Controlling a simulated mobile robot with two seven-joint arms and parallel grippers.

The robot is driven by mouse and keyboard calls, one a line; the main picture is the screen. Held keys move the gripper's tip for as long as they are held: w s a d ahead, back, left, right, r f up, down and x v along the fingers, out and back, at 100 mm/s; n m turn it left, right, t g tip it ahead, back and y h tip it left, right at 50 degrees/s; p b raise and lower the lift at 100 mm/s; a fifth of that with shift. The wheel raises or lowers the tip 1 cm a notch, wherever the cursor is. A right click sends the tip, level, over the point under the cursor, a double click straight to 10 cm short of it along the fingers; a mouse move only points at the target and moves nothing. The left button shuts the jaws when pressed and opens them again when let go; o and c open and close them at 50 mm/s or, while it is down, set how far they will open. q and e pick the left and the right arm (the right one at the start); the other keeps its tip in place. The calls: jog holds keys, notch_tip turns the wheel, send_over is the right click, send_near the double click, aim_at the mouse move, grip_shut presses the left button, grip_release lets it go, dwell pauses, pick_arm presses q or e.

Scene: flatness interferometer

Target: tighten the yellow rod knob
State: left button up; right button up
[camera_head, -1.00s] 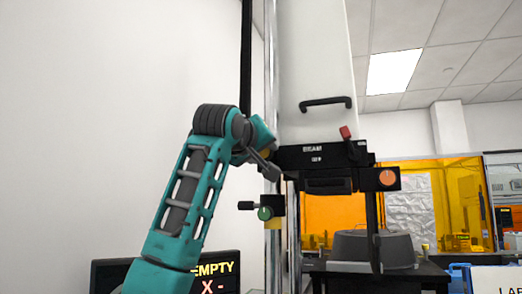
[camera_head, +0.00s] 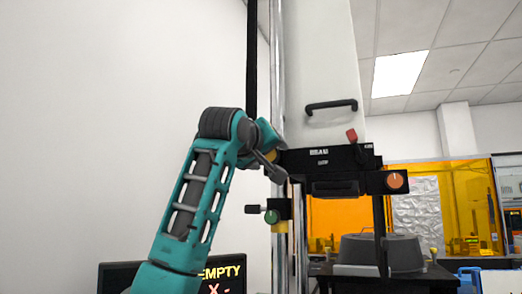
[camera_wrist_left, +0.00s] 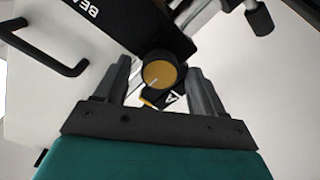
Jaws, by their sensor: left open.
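The yellow rod knob (camera_wrist_left: 160,73) is a round yellow-faced knob with a pale index line and a dark rim, seen in the left wrist view. My left gripper (camera_wrist_left: 158,78) is open, with one finger on each side of the knob. I cannot tell whether either finger touches it. In the head view my left gripper (camera_head: 274,163) is at the rod beside the black beam head (camera_head: 325,160). Only a sliver of yellow (camera_head: 270,155) shows there behind the gripper. My right gripper is not in view.
A clamp with a green knob (camera_head: 272,217) sits lower on the chrome rod (camera_head: 283,245). An orange knob (camera_head: 394,181) and a red lever (camera_head: 351,136) are on the right. A black handle (camera_head: 331,106) projects from the white housing. A display (camera_head: 222,272) stands at lower left.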

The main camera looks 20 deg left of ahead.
pick_arm(q)
jog(key=s+b, duration=0.3)
jog(key=s, duration=0.9)
jog(key=shift+s+a, duration=0.2)
jog(key=shift+s, duration=0.2)
jog(key=shift+w, duration=0.1)
